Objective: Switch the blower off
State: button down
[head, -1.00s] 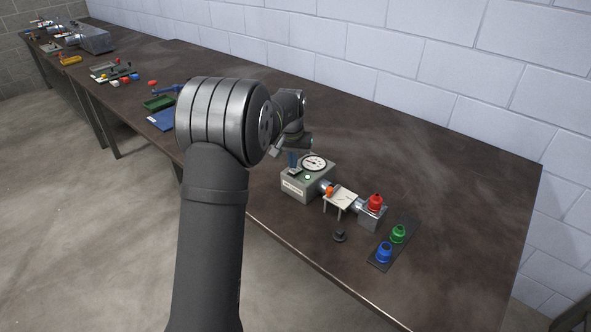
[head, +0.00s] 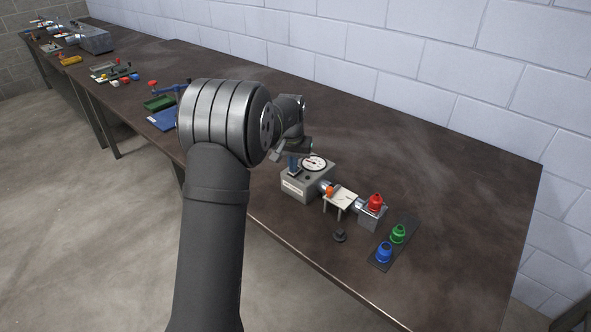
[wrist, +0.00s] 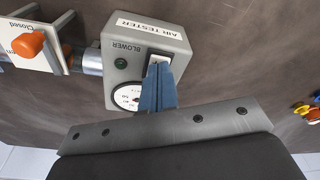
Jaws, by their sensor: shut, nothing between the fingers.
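The blower is a grey box marked AIR TESTER (head: 294,188), with a round dial gauge on top. In the wrist view the box (wrist: 128,42) carries the word BLOWER, a dark green lamp (wrist: 121,64) and a pale switch (wrist: 153,60) beside it. My gripper (wrist: 158,70) has blue fingers, closed together and empty. Their tips are at the switch and partly cover it. Whether they touch it is unclear. The fingers also partly cover the gauge (wrist: 122,97). In the head view my gripper (head: 293,168) comes down on the box's left side.
A pipe with an orange handle (head: 330,191) and a white plate (head: 341,197) leads to a block with a red cap (head: 375,202). A dark strip holds a green cap (head: 398,233) and a blue cap (head: 384,252). A small black part (head: 340,236) lies nearby.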

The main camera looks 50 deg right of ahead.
notch_tip(320, 180, up, 7)
dwell(0.8)
notch_tip(320, 180, down, 7)
dwell(0.7)
jog(key=shift+r, duration=4.15)
jog(key=s+a+r+m+h, duration=0.1)
jog(key=s+r+m, duration=0.1)
jog(key=s, duration=0.5)
jog(key=s+a+r+m+t+h, duration=0.1)
jog(key=s+r+m, duration=0.1)
jog(key=s, duration=0.6)
jog(key=shift+a+r+m, duration=0.35)
jog(key=shift+r+m, duration=0.05)
jog(key=shift+r, duration=0.45)
